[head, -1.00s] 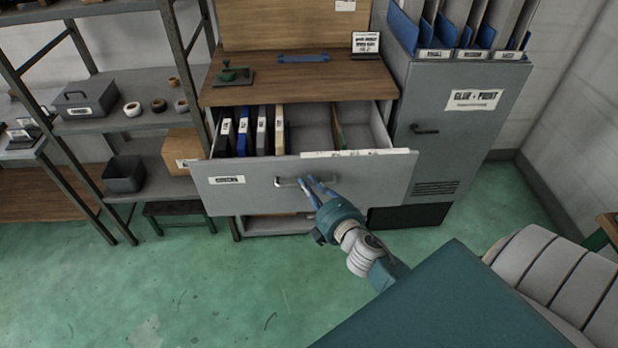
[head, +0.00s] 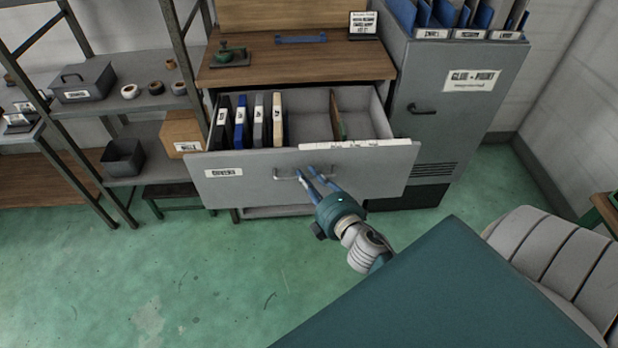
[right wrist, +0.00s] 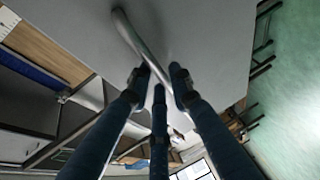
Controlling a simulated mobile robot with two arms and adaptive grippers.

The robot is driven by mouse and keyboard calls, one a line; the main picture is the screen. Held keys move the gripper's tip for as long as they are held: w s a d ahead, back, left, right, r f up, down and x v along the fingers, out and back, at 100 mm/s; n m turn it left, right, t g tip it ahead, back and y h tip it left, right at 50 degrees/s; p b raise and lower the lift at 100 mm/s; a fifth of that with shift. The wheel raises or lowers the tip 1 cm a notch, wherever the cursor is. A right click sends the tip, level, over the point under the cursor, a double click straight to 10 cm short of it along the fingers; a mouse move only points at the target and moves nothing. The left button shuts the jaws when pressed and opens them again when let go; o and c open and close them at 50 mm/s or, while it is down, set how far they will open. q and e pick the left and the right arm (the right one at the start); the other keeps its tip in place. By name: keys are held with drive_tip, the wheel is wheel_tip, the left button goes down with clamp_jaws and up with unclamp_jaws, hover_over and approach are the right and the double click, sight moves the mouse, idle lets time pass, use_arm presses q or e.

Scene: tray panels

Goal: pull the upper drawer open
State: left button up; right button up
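The upper drawer (head: 240,186) is a wide grey drawer standing far out of the cabinet under the wooden top. Its metal handle (head: 283,176) is on the middle of the front; part of it shows in the right wrist view (right wrist: 132,38). My right gripper (head: 309,174) is at the handle, its blue fingers reaching the bar. In the right wrist view its fingers (right wrist: 159,82) close around the bar, which runs in between the tips; the exact contact is partly hidden. My left gripper is not in view.
Several binders (head: 240,122) stand in the drawer's left part, beside a wooden divider (head: 337,115). A tall grey cabinet (head: 455,115) stands close on the right, a shelf rack (head: 150,100) on the left. The green floor (head: 210,270) in front is clear.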

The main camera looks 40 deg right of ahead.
drive_tip(key=shift+o, duration=0.8)
drive_tip(key=v, duration=1.2)
drive_tip(key=shift+f, duration=0.2)
